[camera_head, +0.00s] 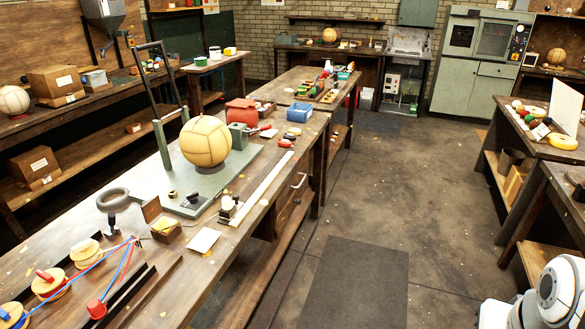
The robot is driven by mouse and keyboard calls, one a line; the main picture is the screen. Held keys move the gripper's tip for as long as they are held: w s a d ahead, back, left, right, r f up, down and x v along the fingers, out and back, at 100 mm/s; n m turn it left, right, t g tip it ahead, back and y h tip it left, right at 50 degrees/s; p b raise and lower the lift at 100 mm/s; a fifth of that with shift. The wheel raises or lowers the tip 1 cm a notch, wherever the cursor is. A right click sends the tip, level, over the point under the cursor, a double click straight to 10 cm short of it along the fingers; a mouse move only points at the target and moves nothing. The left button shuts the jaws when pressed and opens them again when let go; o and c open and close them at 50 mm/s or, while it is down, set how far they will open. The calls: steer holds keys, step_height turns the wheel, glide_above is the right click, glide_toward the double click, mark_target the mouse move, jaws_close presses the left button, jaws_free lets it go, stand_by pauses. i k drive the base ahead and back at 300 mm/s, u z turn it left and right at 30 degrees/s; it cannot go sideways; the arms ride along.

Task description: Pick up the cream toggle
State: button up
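I cannot pick out the cream toggle with certainty at this size. A small pale-topped piece (227,203) stands on the workbench beside the long pale strip, right of the green-grey press plate; it may be the toggle, but its shape is too small to tell. My gripper is not in view. Only white, rounded parts of my own arm show at the lower right corner, well away from the workbench.
The long wooden workbench (185,268) carries a cream leather ball (205,141) on a press plate (198,180), thread spools (50,284) and a blue tray (299,112). A side table (497,121) stands at right. The floor (425,205) between is clear, with a dark mat (358,280).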

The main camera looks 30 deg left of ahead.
mark_target(227, 206)
steer(key=i, duration=2.2)
steer(key=u, duration=0.85)
steer(key=k, duration=0.05)
steer(key=u, duration=2.3)
steer(key=i, duration=1)
